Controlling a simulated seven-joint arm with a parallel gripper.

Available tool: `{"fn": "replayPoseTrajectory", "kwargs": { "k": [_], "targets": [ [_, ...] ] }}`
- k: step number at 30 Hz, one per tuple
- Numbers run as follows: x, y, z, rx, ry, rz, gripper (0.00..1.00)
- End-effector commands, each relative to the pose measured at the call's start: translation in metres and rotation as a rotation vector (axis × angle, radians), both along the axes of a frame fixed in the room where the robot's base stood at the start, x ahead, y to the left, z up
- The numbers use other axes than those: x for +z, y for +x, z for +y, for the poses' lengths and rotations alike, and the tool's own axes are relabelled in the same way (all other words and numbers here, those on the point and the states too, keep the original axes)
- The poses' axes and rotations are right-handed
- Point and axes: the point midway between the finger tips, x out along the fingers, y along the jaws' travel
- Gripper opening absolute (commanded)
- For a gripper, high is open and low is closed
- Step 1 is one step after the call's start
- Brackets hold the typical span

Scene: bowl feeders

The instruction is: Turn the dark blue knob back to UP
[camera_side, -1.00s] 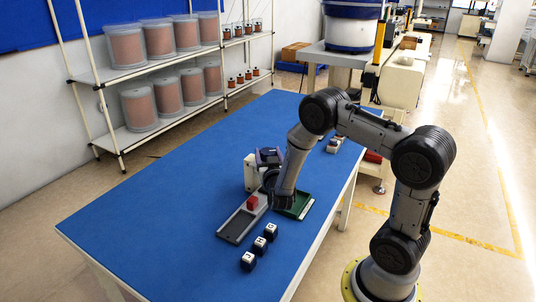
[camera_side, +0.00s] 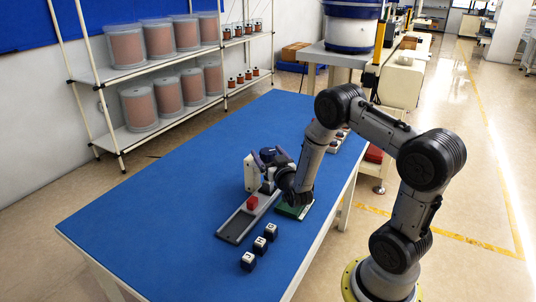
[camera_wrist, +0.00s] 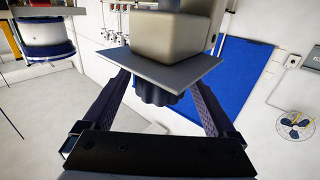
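The dark blue knob (camera_wrist: 160,92) shows in the wrist view, partly hidden under a grey plate (camera_wrist: 150,65) on a beige body (camera_wrist: 172,32). Any marks on its face, and so its setting, cannot be seen. My gripper (camera_wrist: 158,84) has one finger on each side of the knob, with a visible gap on both sides. It is open and holds nothing. In the side view, my gripper (camera_side: 272,163) is tilted toward the pale upright body of the feeder (camera_side: 250,172). My wrist hides part of the feeder there.
A red block (camera_side: 252,202) sits at the end of a grey tray (camera_side: 237,226) in front of the feeder. Several dark cubes with white tops (camera_side: 259,245) stand front right of it. A green tray (camera_side: 294,211) lies under my wrist. The blue table (camera_side: 150,215) is clear at left.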

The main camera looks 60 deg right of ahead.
Motion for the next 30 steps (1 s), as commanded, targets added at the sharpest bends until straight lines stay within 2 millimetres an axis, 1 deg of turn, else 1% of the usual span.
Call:
{"fn": "replayPoseTrajectory", "kwargs": {
  "k": [10,14,17,27,30],
  "targets": [
    [-0.001,-0.001,0.001,0.001,0.001,0.002,0.98],
    [-0.001,-0.009,0.009,0.002,0.002,0.002,0.98],
    [-0.001,-0.022,0.019,0.002,0.001,0.003,0.98],
    [0.0,-0.078,0.066,0.005,0.001,0.002,0.98],
    [-0.001,-0.091,0.076,0.004,0.0,0.002,0.98]
  ]
}}
